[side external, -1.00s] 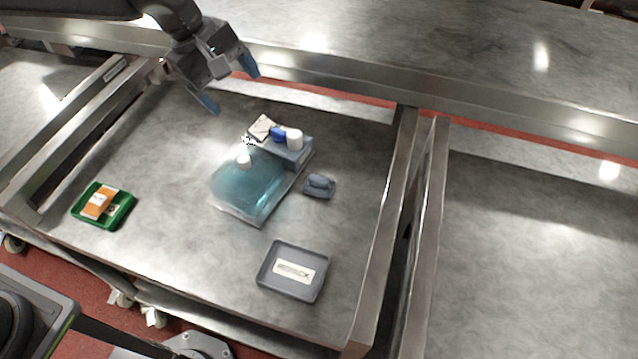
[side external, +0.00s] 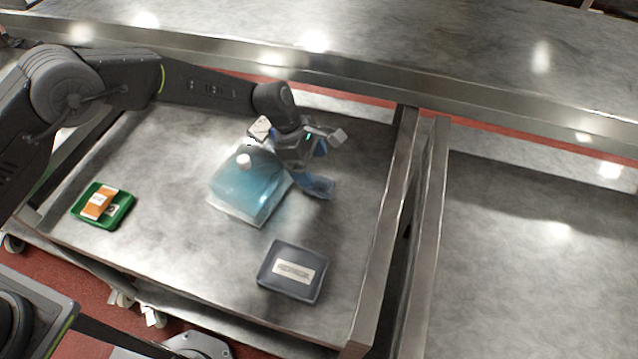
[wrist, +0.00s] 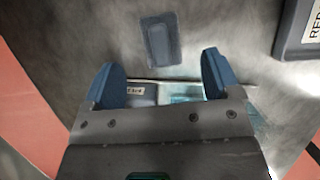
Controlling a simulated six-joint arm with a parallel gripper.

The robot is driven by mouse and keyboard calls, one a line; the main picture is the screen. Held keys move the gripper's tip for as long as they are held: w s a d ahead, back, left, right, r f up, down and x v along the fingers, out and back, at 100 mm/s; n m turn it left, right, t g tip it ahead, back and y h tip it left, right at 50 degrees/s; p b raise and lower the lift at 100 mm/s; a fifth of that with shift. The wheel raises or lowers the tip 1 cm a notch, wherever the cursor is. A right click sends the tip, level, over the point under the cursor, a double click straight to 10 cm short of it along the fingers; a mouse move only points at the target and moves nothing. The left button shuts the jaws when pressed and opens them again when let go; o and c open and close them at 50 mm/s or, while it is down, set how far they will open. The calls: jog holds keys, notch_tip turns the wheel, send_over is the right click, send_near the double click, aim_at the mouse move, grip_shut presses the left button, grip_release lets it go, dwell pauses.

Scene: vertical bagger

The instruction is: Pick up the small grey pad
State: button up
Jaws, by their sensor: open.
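The small grey pad (wrist: 160,40) lies flat on the metal table in the wrist view, ahead of my fingertips and roughly centred between them. It looks blue-grey and rectangular. In the side external view the pad (side external: 325,188) is partly covered by my lower finger. My gripper (side external: 315,166) is open over the right side of the table, close to the pad. I cannot tell the exact height above the pad.
A teal bag with a white cap (side external: 250,188) lies left of my gripper. A grey tray (side external: 268,277) with a white label sits in front. A green tray (side external: 124,212) with an orange packet stands at the left. A metal rail (side external: 385,235) edges the table on the right.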

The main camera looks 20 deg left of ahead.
aim_at(320, 178)
jog(key=shift+x, duration=3.1)
jog(key=c, duration=1.1)
notch_tip(320, 178, up, 10)
jog(key=shift+r, duration=0.1)
